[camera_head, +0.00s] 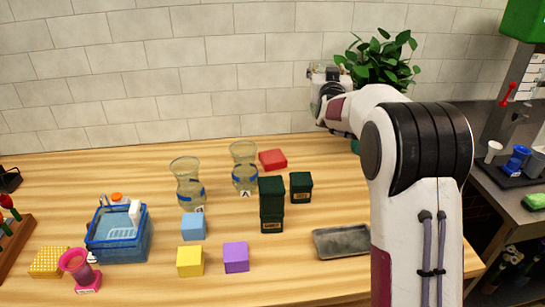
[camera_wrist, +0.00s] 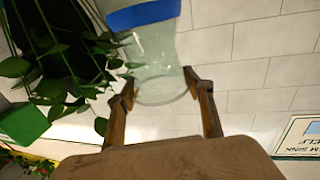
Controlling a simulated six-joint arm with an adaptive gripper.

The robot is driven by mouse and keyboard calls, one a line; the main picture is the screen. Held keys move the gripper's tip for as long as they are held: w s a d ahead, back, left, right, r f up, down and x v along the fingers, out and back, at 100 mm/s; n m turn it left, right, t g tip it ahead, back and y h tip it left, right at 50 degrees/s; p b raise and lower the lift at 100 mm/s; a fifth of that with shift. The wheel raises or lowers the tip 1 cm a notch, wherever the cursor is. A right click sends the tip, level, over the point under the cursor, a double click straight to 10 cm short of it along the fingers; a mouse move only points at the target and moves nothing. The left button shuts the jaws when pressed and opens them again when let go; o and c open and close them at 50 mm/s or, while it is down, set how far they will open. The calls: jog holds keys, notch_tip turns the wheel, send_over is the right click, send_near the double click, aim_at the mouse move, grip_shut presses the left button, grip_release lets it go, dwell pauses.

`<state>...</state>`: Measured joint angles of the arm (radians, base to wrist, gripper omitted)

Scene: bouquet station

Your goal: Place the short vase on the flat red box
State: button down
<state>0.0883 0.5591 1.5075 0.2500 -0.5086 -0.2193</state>
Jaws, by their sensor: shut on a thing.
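My gripper (camera_wrist: 160,86) is shut on a clear glass vase (camera_wrist: 158,58) with a blue band, taken to be the short vase. The fingers are on either side of its rounded glass end; the other end is cut off by the picture edge. In the head view my gripper (camera_head: 328,82) is raised well above the table, in front of the tiled wall and beside the plant; the held vase is hard to make out there. The flat red box (camera_head: 272,159) lies at the back of the wooden table, below and left of my gripper, with its top bare.
Two blue-banded glass vases (camera_head: 187,185) (camera_head: 243,167) stand left of the red box. Dark green boxes (camera_head: 271,205) (camera_head: 301,187) stand in front of it. A leafy plant (camera_head: 380,60) is behind my arm. Blue, yellow and purple cubes and a grey tray (camera_head: 342,241) are nearer.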

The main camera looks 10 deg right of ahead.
jog(key=w+a+f+n+y, duration=0.1)
jog(key=a+f+n+y, duration=0.1)
jog(key=a+y, duration=0.3)
jog(key=w+a+f+n+g+y, duration=0.1)
jog(key=a+f+n+y, duration=0.2)
jog(key=a, duration=0.7)
jog(key=n+y, duration=0.2)
jog(key=shift+w+a+y, duration=0.2)
jog(key=shift+w+y, duration=0.05)
jog(key=shift+y, duration=0.15)
jog(key=shift+f, duration=0.1)
notch_tip(320, 180, down, 6)
dwell(0.4)
jog(key=shift+f, duration=0.1)
jog(key=shift+f, duration=2)
jog(key=c, duration=0.9)
grip_release()
jog(key=shift+f, duration=0.15)
